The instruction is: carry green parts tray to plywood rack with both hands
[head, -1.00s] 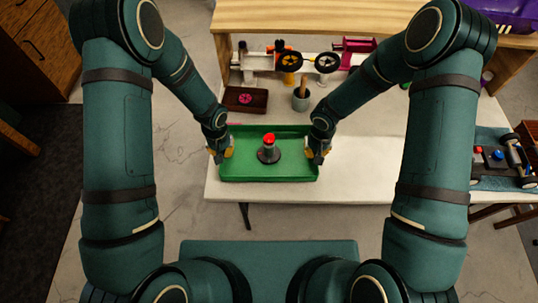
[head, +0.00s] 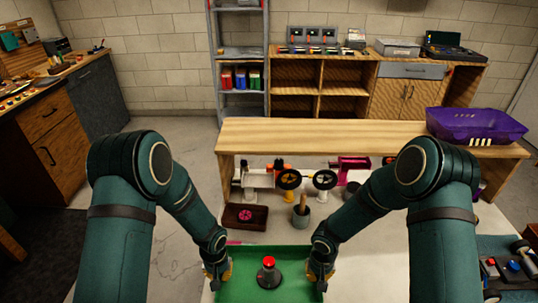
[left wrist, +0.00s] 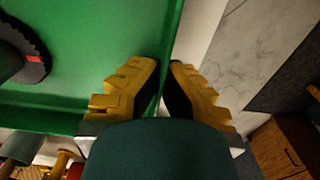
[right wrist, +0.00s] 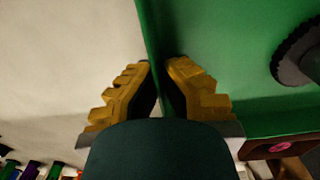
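The green parts tray (head: 240,290) is at the bottom of the head view, its front cut off. A dark round-based piece with a red top (head: 268,272) stands in it. My left gripper (head: 218,272) is at the tray's left wall, its yellow fingers (left wrist: 166,80) shut on either side of that wall. My right gripper (head: 319,272) is at the right wall, its fingers (right wrist: 160,75) likewise shut on it. At the back wall stands a plywood-coloured unit with open cubbies (head: 320,84). A wooden raised shelf (head: 330,134) spans the white table nearer to me.
A purple bin (head: 470,124) sits on that shelf. A grey metal shelf (head: 240,53) stands left of the cubbies. The floor (head: 165,120) at left is clear.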

